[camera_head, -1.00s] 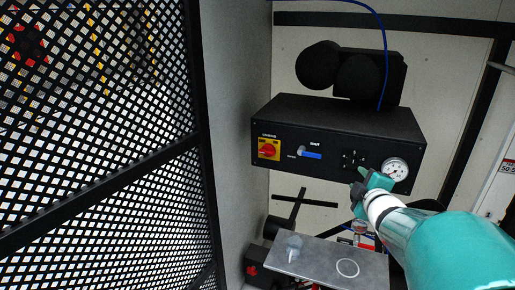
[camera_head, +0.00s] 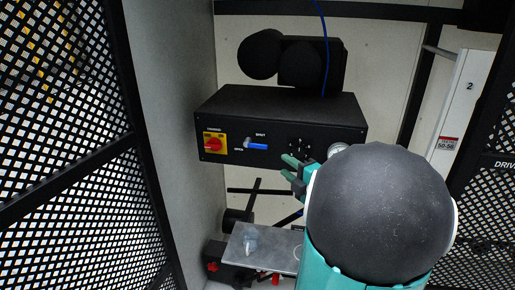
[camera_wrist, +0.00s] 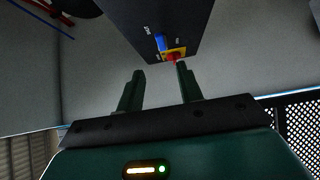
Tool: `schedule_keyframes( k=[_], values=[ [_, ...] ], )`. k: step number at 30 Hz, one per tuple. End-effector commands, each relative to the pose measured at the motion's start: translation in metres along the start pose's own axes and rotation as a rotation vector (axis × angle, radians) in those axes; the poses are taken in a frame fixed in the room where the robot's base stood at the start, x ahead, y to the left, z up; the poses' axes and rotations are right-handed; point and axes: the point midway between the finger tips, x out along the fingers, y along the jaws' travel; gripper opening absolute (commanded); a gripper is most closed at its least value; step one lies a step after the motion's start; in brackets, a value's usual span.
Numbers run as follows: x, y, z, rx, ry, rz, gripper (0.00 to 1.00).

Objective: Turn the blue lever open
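The blue lever (camera_head: 257,147) is on the front of a black control box (camera_head: 285,112). It lies about level, its blue handle pointing right from a pale pivot. A SHUT label is above it and an OPEN label left of it. In the wrist view, the lever (camera_wrist: 160,42) shows beyond the fingertips. My gripper (camera_head: 288,167) is right of and below the lever in the head view, apart from it. In the wrist view, my gripper (camera_wrist: 160,70) is open and empty, its two fingers spread.
A red rotary switch (camera_head: 214,145) on a yellow plate is left of the lever. A black knob (camera_head: 299,146) and a partly hidden gauge (camera_head: 337,150) are on its right. A grey metal plate (camera_head: 265,262) lies below. Mesh panels stand at both sides.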

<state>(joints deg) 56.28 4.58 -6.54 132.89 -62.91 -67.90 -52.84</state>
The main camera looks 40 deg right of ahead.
Motion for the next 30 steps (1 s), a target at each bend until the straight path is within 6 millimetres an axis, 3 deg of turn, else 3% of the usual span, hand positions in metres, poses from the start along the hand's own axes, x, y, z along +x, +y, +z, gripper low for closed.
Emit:
schedule_keyframes(
  k=[5, 19, 24, 30],
  values=[
    [0.024, -0.001, 0.001, 0.003, -0.003, -0.001, 0.36],
    [0.115, -0.001, 0.002, 0.003, -0.002, -0.001, 0.36],
    [0.131, -0.001, 0.002, 0.003, -0.002, -0.001, 0.36],
    [0.135, 0.0, 0.002, 0.002, -0.003, -0.001, 0.36]
  ],
)
